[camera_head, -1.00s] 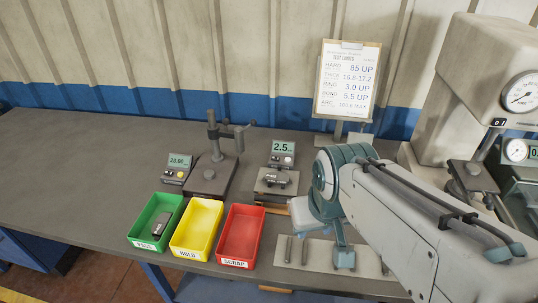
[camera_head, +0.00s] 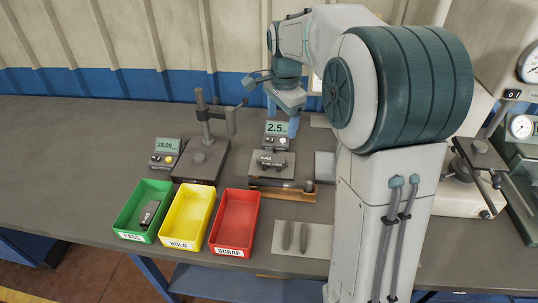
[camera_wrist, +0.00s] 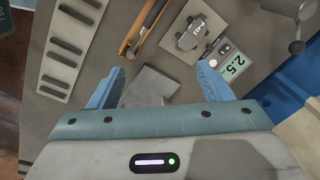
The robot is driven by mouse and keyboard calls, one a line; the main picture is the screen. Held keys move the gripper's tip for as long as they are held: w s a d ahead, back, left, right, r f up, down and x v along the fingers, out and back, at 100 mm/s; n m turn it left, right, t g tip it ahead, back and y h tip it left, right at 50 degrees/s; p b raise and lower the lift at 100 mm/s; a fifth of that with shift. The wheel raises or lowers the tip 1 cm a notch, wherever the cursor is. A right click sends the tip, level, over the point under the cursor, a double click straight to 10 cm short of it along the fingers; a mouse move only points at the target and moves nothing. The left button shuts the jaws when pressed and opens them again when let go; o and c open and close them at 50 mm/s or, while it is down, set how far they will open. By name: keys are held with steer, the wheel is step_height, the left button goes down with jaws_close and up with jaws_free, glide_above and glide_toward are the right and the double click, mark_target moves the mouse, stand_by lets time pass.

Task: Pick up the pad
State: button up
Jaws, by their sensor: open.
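A dark grey pad (camera_head: 272,160) lies on the small plate of the gauge reading 2.5; it also shows in the wrist view (camera_wrist: 188,40), at the upper middle. Another dark pad (camera_head: 149,213) lies in the green PASS bin (camera_head: 123,221). My gripper (camera_head: 282,116) points down near the 2.5 display, behind the plate in the head view. In the wrist view its blue fingers (camera_wrist: 155,82) are spread apart with nothing held. The pad on the plate lies beyond the fingertips there, apart from them. A flat grey plate (camera_wrist: 147,88) shows between the fingers.
A yellow HOLD bin (camera_head: 176,236) and a red SCRAP bin (camera_head: 220,240) stand empty at the front. A stand gauge (camera_head: 203,160) is left of the plate. A wooden tray (camera_head: 302,198) holds a tool in front. A light rack (camera_head: 318,245) carries dark strips.

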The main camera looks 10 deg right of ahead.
steer(key=w+f+m+g+b, duration=0.1)
steer(key=w+f+m+b, duration=0.1)
steer(key=w+f+m, duration=0.75)
steer(key=n, duration=0.2)
glide_above(273, 157)
steer(key=shift+m, duration=0.25)
steer(key=f, duration=0.8)
steer(key=shift+a+f, duration=0.25)
steer(key=shift+s+d+f+p, duration=0.1)
steer(key=shift+f+p, duration=0.2)
steer(key=shift+f, duration=1.1)
steer(key=shift+d+f+p, duration=0.1)
steer(key=shift+f+p, duration=0.15)
steer(key=shift+f, duration=1.1)
steer(key=c, duration=1.2)
